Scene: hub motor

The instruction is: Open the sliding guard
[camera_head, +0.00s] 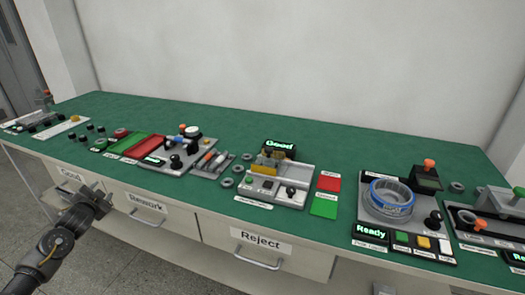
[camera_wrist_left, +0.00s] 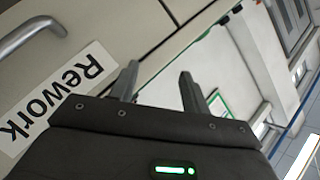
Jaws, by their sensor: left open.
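I cannot tell for certain which part is the sliding guard. A grey cover-like block (camera_head: 497,200) stands on the station at the far right, cut off by the picture edge, with orange knobs by it. My left gripper (camera_head: 106,198) is in front of the bench at the left, by the Good and Rework drawers, far from that station. In the left wrist view its two fingers (camera_wrist_left: 158,80) are apart with nothing between them. My right gripper is not in view.
The green bench top (camera_head: 330,140) holds several stations. One has a blue-and-silver ring (camera_head: 389,198) and a Ready display (camera_head: 371,233); another has a Good display (camera_head: 279,147). Drawers line the front: Rework (camera_head: 146,203) and Reject (camera_head: 259,241). The bench's back strip is clear.

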